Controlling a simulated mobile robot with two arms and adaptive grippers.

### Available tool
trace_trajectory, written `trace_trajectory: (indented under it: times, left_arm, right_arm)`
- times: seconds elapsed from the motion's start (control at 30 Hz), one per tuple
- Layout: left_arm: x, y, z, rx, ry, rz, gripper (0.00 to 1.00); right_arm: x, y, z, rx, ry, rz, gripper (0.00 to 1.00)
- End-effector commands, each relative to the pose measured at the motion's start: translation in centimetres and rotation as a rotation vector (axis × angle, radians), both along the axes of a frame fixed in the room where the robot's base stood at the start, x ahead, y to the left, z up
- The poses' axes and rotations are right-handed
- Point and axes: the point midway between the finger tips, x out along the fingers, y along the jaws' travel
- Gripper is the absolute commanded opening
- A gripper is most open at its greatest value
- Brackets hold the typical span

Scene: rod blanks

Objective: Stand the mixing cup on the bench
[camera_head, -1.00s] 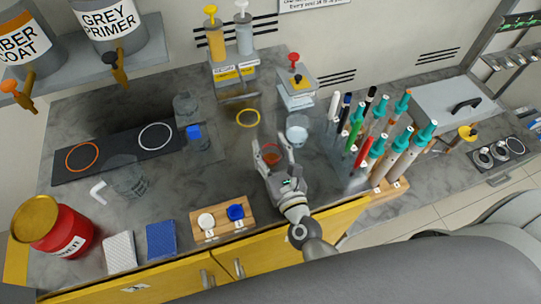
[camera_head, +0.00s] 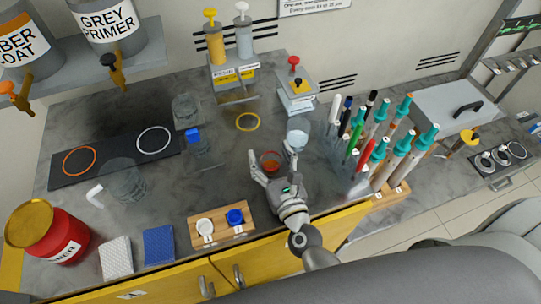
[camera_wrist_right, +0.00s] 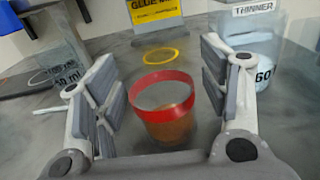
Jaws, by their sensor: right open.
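The mixing cup (camera_head: 270,162) is a small clear cup with a red rim and amber contents. It stands upright on the grey bench (camera_head: 215,180), near the front. In the right wrist view the cup (camera_wrist_right: 165,112) sits between the two finger pads, with a gap on each side. My right gripper (camera_head: 271,157) is open, with its fingertips on either side of the cup and its palm on the near side. I cannot see my left gripper.
A yellow ring (camera_head: 248,121) is marked on the bench behind the cup. A clear container (camera_head: 297,138) stands behind right, labelled THINNER in the wrist view. A rack of coloured tools (camera_head: 375,150) is at right. A wooden board (camera_head: 221,232) with two lids lies front left.

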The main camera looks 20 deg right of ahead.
Motion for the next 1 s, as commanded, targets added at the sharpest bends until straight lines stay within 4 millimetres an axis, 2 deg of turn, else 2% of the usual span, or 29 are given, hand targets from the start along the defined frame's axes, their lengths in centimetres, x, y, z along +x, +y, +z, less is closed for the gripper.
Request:
trace_trajectory:
  times: [0.1,0.17,0.5,0.7,0.83,1.0]
  left_arm:
    - [0.0,0.0,0.4,0.000,0.001,0.000,0.00]
    - [-0.1,0.0,-0.1,0.000,0.001,0.000,0.00]
    - [-0.1,0.0,-2.0,0.000,0.002,0.000,0.00]
    - [-0.1,0.0,-2.8,0.000,0.002,0.000,0.00]
    - [-0.1,0.0,-3.0,0.000,0.002,0.000,0.00]
    - [-0.1,0.0,-3.0,0.000,0.002,0.000,0.00]
  right_arm:
    - [-0.1,0.0,0.4,0.000,0.000,0.000,0.68]
    - [-0.9,0.0,0.0,-0.001,0.003,0.001,0.68]
    - [-7.5,-0.2,-0.2,-0.001,0.004,0.004,0.68]
    - [-10.6,-0.3,0.0,-0.001,0.002,0.002,0.68]
    - [-11.7,-0.3,0.2,0.000,0.001,0.002,0.68]
    - [-12.0,-0.4,0.3,0.000,-0.001,0.000,0.68]
